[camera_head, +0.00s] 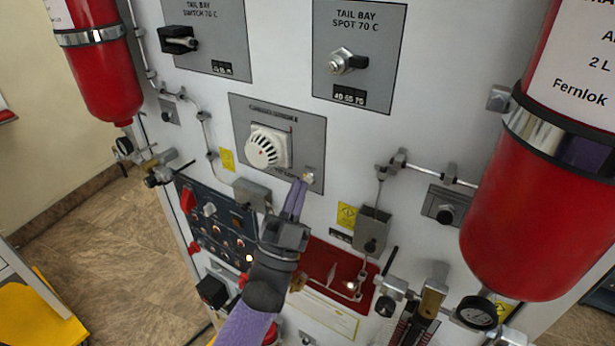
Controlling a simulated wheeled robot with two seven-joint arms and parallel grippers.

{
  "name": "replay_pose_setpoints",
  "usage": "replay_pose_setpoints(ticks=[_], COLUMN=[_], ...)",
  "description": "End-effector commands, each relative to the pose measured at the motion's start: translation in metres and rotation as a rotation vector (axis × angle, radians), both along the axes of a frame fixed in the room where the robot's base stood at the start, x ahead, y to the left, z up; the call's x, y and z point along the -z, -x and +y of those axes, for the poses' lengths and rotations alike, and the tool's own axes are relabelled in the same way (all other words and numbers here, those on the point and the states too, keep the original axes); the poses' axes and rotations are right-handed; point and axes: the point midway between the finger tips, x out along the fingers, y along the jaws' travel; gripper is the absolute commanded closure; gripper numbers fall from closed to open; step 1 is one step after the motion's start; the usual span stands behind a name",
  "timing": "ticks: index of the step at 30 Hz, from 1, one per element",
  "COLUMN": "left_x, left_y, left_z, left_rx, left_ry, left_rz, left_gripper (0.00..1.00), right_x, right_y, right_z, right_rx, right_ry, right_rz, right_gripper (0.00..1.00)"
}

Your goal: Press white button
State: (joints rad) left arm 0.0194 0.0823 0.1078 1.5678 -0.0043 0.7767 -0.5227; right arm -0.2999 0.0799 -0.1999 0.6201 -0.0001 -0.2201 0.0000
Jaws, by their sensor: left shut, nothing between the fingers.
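A small white button (309,177) sits at the lower right of a grey plate (303,128) on the white panel. A round white detector (264,148) is mounted on the same plate, to the button's left. My left gripper (303,184) reaches up from below. Its fingers are shut and empty, with the tips at the button's lower left edge. I cannot tell whether they touch it. The right gripper does not show.
Red cylinders hang at the left (105,80) and the right (540,205). Pipes and valves run beside the plate. A dark switch panel (213,232) and a red panel (322,268) lie below. Open floor (115,245) shows at left.

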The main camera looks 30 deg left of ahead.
Motion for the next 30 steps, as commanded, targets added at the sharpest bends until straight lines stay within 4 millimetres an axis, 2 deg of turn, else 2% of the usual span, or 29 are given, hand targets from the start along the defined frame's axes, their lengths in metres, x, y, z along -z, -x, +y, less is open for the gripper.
replay_pose_setpoints(ticks=[4,13,24,30], left_x=[-0.001,-0.001,-0.002,-0.001], left_y=[0.007,0.01,0.046,0.057], left_z=[0.001,0.001,0.004,0.005], left_rx=[0.0,0.0,0.0,0.0], left_ry=[0.0,0.0,0.0,0.0], left_rz=[0.001,0.0,0.001,0.0], left_gripper=[1.0,1.0,1.0,1.0], right_x=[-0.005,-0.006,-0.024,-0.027], right_y=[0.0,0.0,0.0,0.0], right_z=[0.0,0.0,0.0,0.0], right_rx=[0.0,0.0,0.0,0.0], right_ry=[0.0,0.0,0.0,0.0], right_rz=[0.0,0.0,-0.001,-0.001], right_gripper=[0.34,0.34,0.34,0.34])
